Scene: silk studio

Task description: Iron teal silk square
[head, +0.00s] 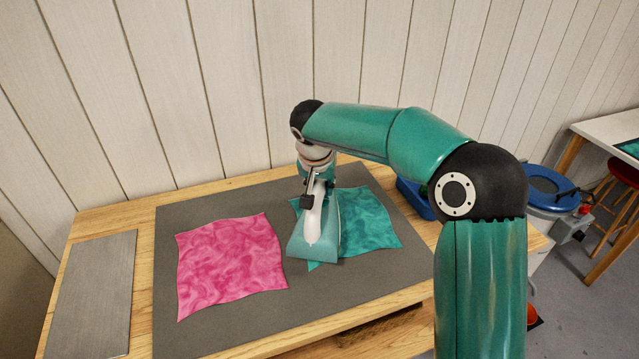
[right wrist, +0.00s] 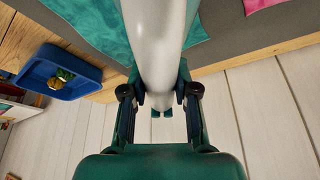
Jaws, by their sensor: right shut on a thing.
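The teal silk square (head: 372,222) lies on the grey mat (head: 215,329), right of its middle. The iron (head: 318,238), teal at the bottom with a white handle, stands over the left part of the teal square and hides some of it. My right gripper (head: 309,190) is shut on the iron's handle from above and behind. In the right wrist view the white handle (right wrist: 158,45) sits between the fingers of the gripper (right wrist: 158,98), with the teal square (right wrist: 103,22) beyond it at the left. My left gripper is not in view.
A pink silk square (head: 231,263) lies on the mat left of the iron. A grey metal plate (head: 93,296) rests at the table's left. A blue tray (head: 413,200) with small items (right wrist: 58,78) stands at the table's right. The wooden wall (head: 230,95) is close behind.

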